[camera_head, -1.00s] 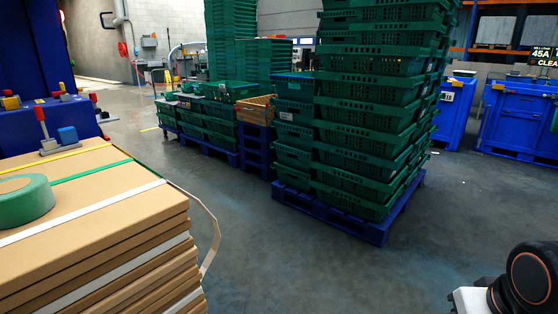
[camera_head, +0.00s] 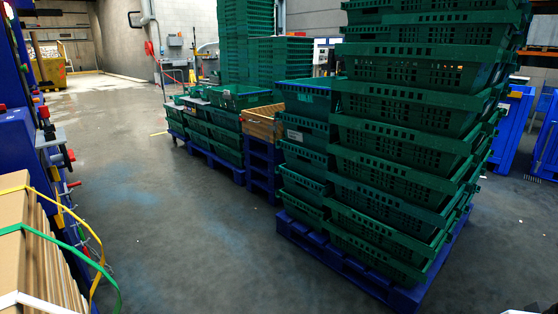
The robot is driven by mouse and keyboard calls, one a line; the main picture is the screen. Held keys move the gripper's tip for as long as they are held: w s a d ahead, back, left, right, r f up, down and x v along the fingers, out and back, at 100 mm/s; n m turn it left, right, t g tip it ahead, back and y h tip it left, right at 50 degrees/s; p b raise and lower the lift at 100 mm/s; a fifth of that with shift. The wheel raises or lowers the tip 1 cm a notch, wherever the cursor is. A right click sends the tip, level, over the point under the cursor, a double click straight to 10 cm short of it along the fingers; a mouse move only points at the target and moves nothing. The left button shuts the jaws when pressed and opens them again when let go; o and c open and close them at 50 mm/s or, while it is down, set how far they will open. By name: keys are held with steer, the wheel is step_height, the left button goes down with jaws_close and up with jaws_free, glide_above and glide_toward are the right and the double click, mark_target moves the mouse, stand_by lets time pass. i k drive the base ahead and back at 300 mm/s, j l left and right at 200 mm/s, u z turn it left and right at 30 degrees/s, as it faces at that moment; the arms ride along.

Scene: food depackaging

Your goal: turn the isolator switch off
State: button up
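I cannot make out the isolator switch for certain. A small grey box (camera_head: 175,39) is fixed to the far wall at upper left, too small to read. A red item (camera_head: 149,48) hangs on the wall to its left. Small red and yellow parts (camera_head: 66,156) line the edge of the blue machine (camera_head: 22,135) at left; whether one is a switch cannot be told. My gripper is not in view.
A tall stack of green crates (camera_head: 405,125) on a blue pallet (camera_head: 345,262) fills the right. Lower green crates (camera_head: 212,128) stand behind it. Strapped cardboard (camera_head: 22,235) is at lower left. The concrete floor (camera_head: 165,215) between is clear.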

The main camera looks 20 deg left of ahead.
mark_target(52, 170)
steer(key=i+j+u, duration=0.2)
steer(key=i+u, duration=0.55)
steer(key=i, duration=0.2)
steer(key=i+l+u, duration=0.1)
steer(key=i+u, duration=0.3)
steer(key=i+l+u, duration=0.25)
steer(key=i+u, duration=0.15)
steer(key=i, duration=0.15)
steer(key=i+u, duration=0.45)
steer(key=i+l+u, duration=0.25)
steer(key=i+u, duration=0.25)
steer(key=i+l+u, duration=0.3)
steer(key=u, duration=0.15)
